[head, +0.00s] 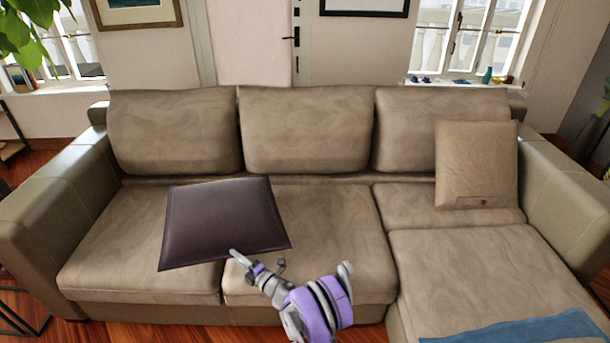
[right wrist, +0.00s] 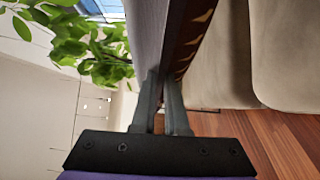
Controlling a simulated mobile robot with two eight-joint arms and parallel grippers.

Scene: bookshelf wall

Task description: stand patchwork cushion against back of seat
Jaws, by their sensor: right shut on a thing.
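The cushion (head: 225,222) shows a plain dark purple-brown face in the head view. It is held tilted above the front of the left and middle seats of the sofa (head: 330,235), apart from the backrest. My right gripper (head: 238,257) is shut on its near edge. In the right wrist view, the cushion (right wrist: 149,35) stands between the two fingers (right wrist: 162,100). One face there is plain grey; the other is dark with tan triangular patches, seen at a steep angle. Most of the patterned face is hidden. My left gripper is not in view.
A beige cushion (head: 476,165) leans against the right backrest. A blue throw (head: 520,328) lies on the chaise at lower right. The left and middle backrests (head: 305,130) are clear. Armrests close both ends. A leafy plant (head: 30,30) is at upper left.

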